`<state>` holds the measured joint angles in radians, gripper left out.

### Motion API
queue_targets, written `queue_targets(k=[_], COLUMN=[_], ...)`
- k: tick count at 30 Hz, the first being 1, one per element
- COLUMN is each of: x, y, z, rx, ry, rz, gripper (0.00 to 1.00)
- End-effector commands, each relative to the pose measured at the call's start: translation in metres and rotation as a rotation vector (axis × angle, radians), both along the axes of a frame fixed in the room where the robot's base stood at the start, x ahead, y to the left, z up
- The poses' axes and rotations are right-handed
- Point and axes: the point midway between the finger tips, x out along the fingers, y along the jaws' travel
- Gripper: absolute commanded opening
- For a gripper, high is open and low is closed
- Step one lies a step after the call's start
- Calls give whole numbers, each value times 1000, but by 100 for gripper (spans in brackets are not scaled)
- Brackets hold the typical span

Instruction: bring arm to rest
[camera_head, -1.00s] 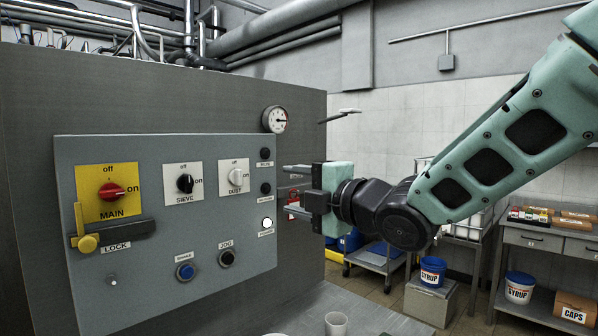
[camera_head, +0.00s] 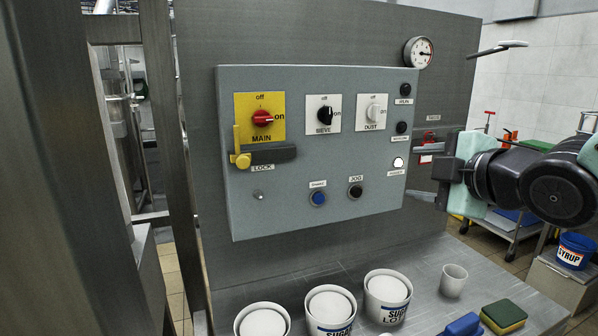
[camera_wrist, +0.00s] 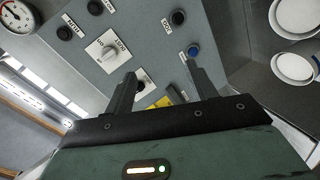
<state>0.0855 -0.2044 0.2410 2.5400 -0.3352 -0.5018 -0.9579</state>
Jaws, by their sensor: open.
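My arm comes in from the right in the head view. My gripper (camera_head: 428,172) is open and empty, its two fingers pointing left just off the right edge of the grey control panel (camera_head: 235,205). No contact with the panel is clear to see. In the wrist view the gripper (camera_wrist: 160,75) has its fingers apart with nothing between them. The white dust knob (camera_wrist: 106,49) shows beyond them. The panel also bears a red main knob (camera_head: 262,118), a yellow lock lever (camera_head: 239,148), a black sieve knob (camera_head: 324,115) and a lit white lamp (camera_head: 398,162).
A gauge (camera_head: 418,52) juts at the top right. A cart (camera_head: 505,232) and a syrup bucket (camera_head: 574,252) stand at right. A dark post (camera_head: 60,170) fills the left.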

Motion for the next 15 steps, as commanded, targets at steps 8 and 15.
queue_targets(k=[8,15], x=[-100,-210], y=[67,83], z=[-123,-167], rx=[263,257], ry=[773,1215], rz=[-268,-599], gripper=[56,56])
